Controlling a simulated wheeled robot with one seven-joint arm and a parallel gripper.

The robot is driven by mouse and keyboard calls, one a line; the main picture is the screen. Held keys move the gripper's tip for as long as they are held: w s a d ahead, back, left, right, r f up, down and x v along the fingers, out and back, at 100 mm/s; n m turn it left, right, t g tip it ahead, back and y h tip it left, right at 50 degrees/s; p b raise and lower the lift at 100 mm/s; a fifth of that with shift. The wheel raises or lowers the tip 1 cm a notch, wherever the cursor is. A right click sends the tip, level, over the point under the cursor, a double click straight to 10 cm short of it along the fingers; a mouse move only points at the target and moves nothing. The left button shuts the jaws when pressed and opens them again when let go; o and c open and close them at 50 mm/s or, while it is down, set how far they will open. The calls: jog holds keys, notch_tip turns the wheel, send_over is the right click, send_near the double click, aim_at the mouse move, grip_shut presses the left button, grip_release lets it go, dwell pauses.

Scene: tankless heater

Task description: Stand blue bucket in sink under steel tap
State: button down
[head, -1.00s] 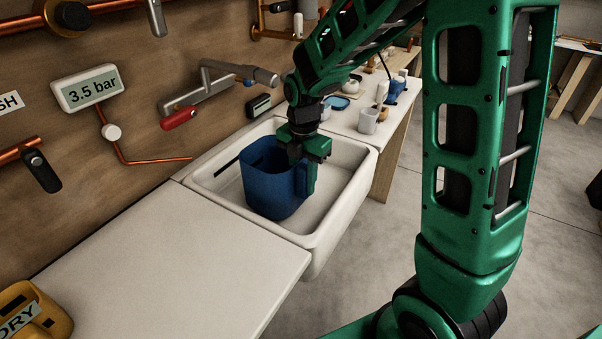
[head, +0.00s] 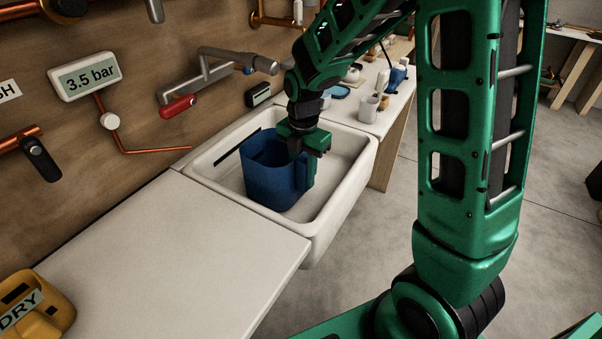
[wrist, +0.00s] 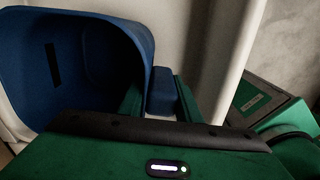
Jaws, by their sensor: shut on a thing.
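The blue bucket (head: 268,176) is in the white sink (head: 343,190), upright, toward the sink's near left part. Whether its base touches the sink floor I cannot tell. My gripper (head: 306,172) is shut on the bucket's handle at its right side. In the wrist view the bucket (wrist: 75,70) shows its empty inside, and the handle (wrist: 162,90) sits between the fingers of my gripper (wrist: 160,98). The steel tap (head: 235,63) is on the wall behind, its spout end up and to the back of the bucket.
A red lever (head: 178,107) sits below the tap. A white counter (head: 165,255) lies left of the sink, with a yellow container (head: 38,308) labelled DRY. Cups and small items stand on the counter (head: 403,108) beyond the sink. The sink's right part is free.

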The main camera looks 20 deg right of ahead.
jog(key=shift+f, duration=0.25)
jog(key=c, duration=1.2)
grip_release()
jog(key=shift+r, duration=0.1)
notch_tip(320, 180, up, 10)
jog(key=shift+r, duration=0.25)
